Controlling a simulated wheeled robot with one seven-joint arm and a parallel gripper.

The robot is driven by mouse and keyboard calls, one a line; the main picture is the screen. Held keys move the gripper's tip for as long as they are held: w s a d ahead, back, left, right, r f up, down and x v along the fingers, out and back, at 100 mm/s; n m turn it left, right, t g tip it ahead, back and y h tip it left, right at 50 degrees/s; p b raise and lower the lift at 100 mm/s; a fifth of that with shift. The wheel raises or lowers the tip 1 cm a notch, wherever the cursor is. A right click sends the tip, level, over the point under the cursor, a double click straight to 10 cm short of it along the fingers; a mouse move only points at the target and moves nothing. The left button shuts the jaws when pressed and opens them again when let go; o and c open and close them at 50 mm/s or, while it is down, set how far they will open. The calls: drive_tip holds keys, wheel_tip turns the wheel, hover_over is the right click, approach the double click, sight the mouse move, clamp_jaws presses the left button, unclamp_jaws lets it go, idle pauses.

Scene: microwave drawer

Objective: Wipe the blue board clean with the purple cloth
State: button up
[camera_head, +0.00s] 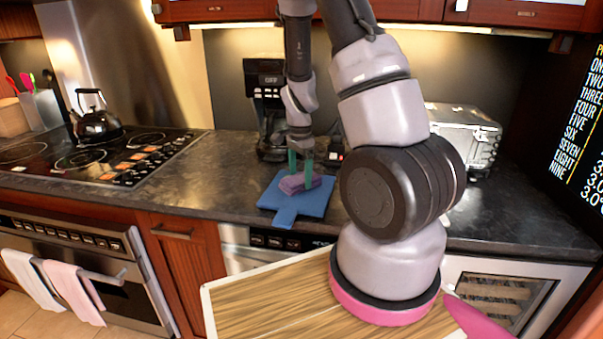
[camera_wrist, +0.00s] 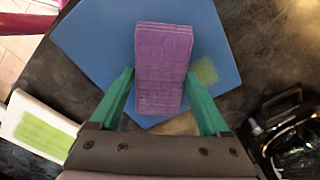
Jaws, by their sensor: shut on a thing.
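The blue board (camera_head: 289,207) lies on the dark counter, its handle toward the front edge. The purple cloth (camera_head: 297,184) is a folded, thick pad over the board. My gripper (camera_head: 300,169) points down with its green fingers on either side of the cloth, shut on it. In the wrist view my gripper (camera_wrist: 165,95) holds the near part of the purple cloth (camera_wrist: 163,65) above the blue board (camera_wrist: 100,35). A green smear (camera_wrist: 204,72) shows on the board right of the cloth. Whether the cloth touches the board is unclear.
A coffee maker (camera_head: 264,90) stands behind the board. A stove with a kettle (camera_head: 95,117) is at left, and a silver appliance (camera_head: 465,135) at right. In the wrist view, a white item with a green patch (camera_wrist: 40,130) lies at left. Counter left of the board is clear.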

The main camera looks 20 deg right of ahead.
drive_tip(key=shift+s+a, duration=0.95)
drive_tip(key=shift+s, duration=0.3)
drive_tip(key=shift+s+a, duration=1)
drive_tip(key=shift+s, duration=0.2)
drive_tip(key=shift+s+a, duration=0.95)
drive_tip(key=shift+s, duration=0.3)
drive_tip(key=shift+w+a, duration=0.9)
drive_tip(key=shift+a, duration=0.2)
drive_tip(key=shift+w+d, duration=1.6)
drive_tip(key=shift+w, duration=0.45)
drive_tip(key=shift+w+d, duration=1.65)
drive_tip(key=shift+w, duration=0.4)
drive_tip(key=shift+w+d, duration=1.6)
drive_tip(key=shift+w, duration=0.45)
wheel_tip(320, 180, up, 8)
